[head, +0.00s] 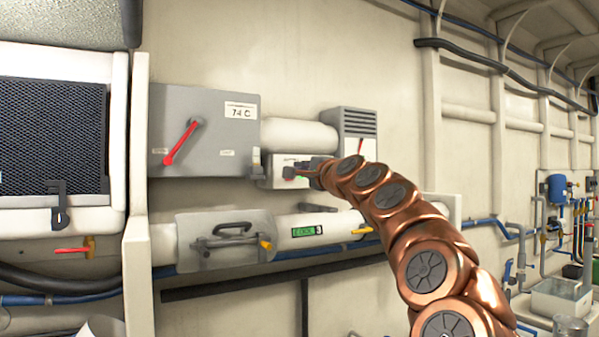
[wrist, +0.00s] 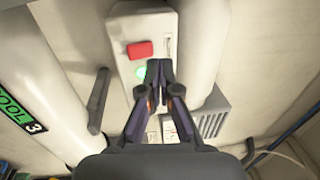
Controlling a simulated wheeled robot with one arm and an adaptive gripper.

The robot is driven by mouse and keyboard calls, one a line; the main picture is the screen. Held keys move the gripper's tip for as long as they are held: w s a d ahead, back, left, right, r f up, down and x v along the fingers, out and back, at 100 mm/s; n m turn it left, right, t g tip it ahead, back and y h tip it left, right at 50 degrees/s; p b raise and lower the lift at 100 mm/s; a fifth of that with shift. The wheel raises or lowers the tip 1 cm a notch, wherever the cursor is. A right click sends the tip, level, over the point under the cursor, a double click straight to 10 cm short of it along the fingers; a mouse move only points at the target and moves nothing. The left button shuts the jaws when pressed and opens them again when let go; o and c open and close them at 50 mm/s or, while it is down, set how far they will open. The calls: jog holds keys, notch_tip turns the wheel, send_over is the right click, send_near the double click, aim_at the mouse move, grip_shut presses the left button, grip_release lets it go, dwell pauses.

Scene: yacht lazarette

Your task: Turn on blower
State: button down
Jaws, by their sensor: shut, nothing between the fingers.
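A pale control box (head: 285,160) is mounted on the wall beneath a white cylinder. My gripper (head: 298,171) is at the front of this box. I cannot tell whether the tips touch the box. A grey louvred unit (head: 361,122) adjoins the white cylinder (head: 299,134).
A grey panel (head: 225,106) with a red lever (head: 182,142) and a "74 C" label is left of the box. A pipe labelled "COOL 3" (head: 340,222) with yellow-handled valves runs below. A dark mesh grille (head: 50,135) is at far left.

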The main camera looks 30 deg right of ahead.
jog(key=s+r+b, duration=0.1)
jog(key=s+b, duration=0.1)
jog(key=s, duration=0.7)
jog(key=shift+r, duration=0.3)
jog(key=a+f+n+g+y, duration=0.45)
jog(key=a+f+n, duration=0.25)
jog(key=a+f, duration=0.8)
jog(key=s+a+f+n+g, duration=0.25)
jog(key=a+f, duration=0.25)
jog(key=f, duration=0.3)
jog(key=s+a+f+n+g, duration=0.2)
jog(key=s+a+f+g, duration=0.25)
jog(key=f, duration=0.35)
jog(key=s+a+f+n+g+h, duration=0.25)
jog(key=s+f+n+g, duration=0.2)
jog(key=s+f, duration=0.9)
jog(key=s+d+f+n+g+h, duration=0.1)
jog(key=s+f+g, duration=0.4)
jog(key=s+f, duration=0.8)
jog(key=s+d+n, duration=0.1)
jog(key=s+d, duration=0.1)
jog(key=s, duration=0.1)
jog(key=shift+s+h+p, duration=0.3)
jog(key=shift+s, duration=0.05)
